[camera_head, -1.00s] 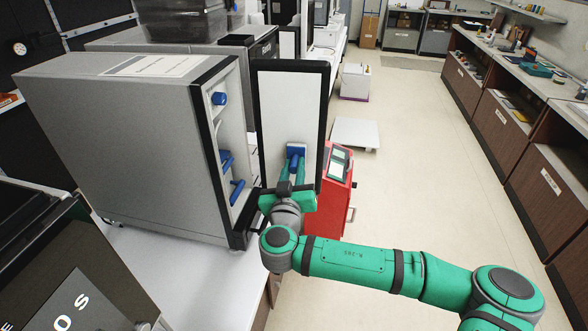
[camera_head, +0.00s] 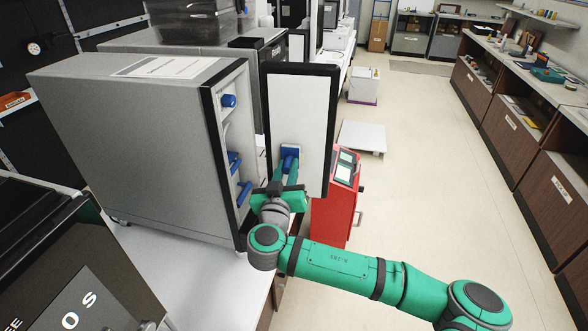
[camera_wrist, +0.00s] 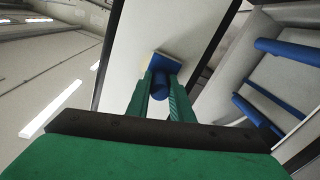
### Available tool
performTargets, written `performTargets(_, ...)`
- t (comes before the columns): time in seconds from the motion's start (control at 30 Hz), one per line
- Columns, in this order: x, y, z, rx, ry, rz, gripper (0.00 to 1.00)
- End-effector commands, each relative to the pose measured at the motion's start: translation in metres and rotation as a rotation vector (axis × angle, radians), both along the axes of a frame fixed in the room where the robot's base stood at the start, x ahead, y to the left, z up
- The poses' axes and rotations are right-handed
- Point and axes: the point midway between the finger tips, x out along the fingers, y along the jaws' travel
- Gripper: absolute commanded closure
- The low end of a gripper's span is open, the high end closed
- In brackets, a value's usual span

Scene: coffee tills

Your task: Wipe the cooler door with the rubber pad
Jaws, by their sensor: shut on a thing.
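The cooler door (camera_head: 304,110) stands open, a white inner panel in a black frame, hinged beside the grey cooler (camera_head: 130,135). My gripper (camera_head: 287,168) is shut on the rubber pad (camera_head: 290,152), a blue block with a round blue handle, and holds it at the lower part of the white panel. In the wrist view the pad (camera_wrist: 165,64) lies flat against or very close to the door panel (camera_wrist: 170,30), with its handle between my green fingers (camera_wrist: 160,95). The contact face of the pad is hidden.
Blue taps or handles (camera_head: 243,190) stick out inside the open cooler, left of my gripper. A red cabinet (camera_head: 335,205) stands behind the door. A dark machine (camera_head: 75,270) is at the front left. The floor (camera_head: 440,180) to the right is clear.

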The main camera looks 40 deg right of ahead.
Motion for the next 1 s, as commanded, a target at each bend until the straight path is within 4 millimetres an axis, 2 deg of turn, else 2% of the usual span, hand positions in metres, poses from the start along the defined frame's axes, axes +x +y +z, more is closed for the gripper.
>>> performTargets(0.3,0.002,-0.003,0.000,0.002,-0.001,-0.001,0.98)
performTargets(0.73,-0.022,-0.025,0.000,0.001,-0.001,-0.003,0.98)
performTargets(1.0,-0.027,-0.030,0.000,-0.001,-0.001,-0.001,0.98)
